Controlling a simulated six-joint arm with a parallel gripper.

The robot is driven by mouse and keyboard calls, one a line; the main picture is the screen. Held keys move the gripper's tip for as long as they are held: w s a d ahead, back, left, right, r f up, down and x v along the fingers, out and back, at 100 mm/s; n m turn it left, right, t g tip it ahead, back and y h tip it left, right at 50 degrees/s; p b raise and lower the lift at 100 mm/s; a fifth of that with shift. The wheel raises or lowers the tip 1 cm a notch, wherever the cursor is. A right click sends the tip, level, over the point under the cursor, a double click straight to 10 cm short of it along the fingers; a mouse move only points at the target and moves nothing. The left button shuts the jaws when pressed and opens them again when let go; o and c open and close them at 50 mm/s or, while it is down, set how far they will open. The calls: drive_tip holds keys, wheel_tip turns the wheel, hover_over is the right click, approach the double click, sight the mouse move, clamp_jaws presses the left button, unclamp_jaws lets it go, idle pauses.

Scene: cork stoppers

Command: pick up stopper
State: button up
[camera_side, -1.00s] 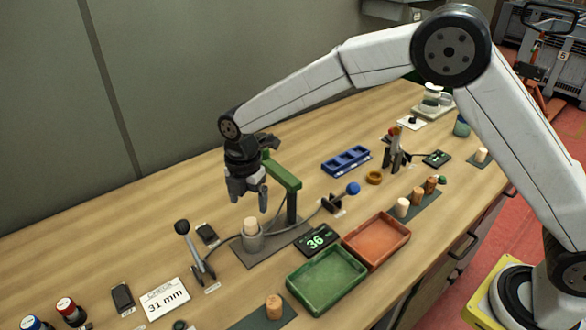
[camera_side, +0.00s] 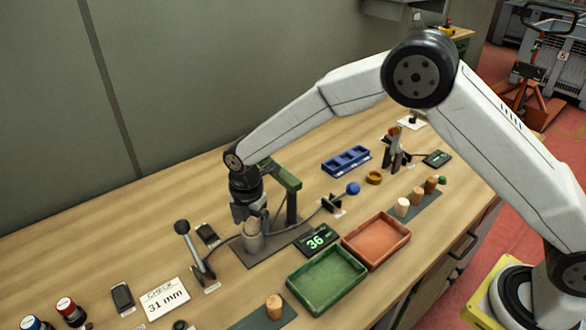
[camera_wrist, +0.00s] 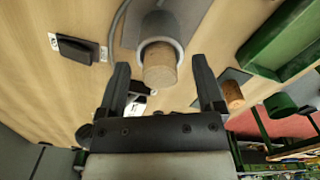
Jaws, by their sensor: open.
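A pale cork stopper (camera_wrist: 160,66) stands in a grey cylindrical holder (camera_wrist: 160,27) on a dark plate. In the side view the stopper (camera_side: 251,224) shows just under my gripper, its lower part inside the holder (camera_side: 253,242). My gripper (camera_side: 252,217) is low over the holder and pointing down. In the wrist view my gripper (camera_wrist: 164,85) is open, with one finger on each side of the stopper and a visible gap on both sides. I cannot tell how far the fingertips reach down along it.
A lever (camera_side: 190,245) stands to the left. A display reading 36 (camera_side: 317,240), a green tray (camera_side: 326,279) and a red tray (camera_side: 376,240) lie to the right. More stoppers (camera_side: 402,207) stand on a dark mat.

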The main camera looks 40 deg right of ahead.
drive_tip(key=shift+f, duration=0.25)
drive_tip(key=shift+c, duration=0.2)
clamp_jaws()
drive_tip(key=shift+r, duration=0.2)
